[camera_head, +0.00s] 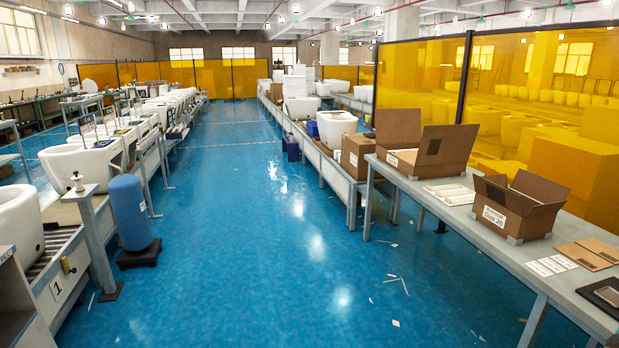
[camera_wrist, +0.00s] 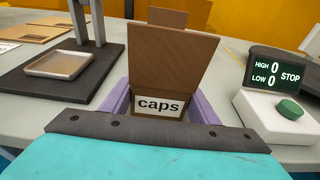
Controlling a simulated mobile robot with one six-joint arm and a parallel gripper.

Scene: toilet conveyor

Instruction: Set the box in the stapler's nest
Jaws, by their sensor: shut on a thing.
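The box has flaps raised. The fingers lie on both sides of its lower part. The box is apart from the tray. The box's underside is hidden.
Flat cardboard (camera_wrist: 33,33) lies back left.

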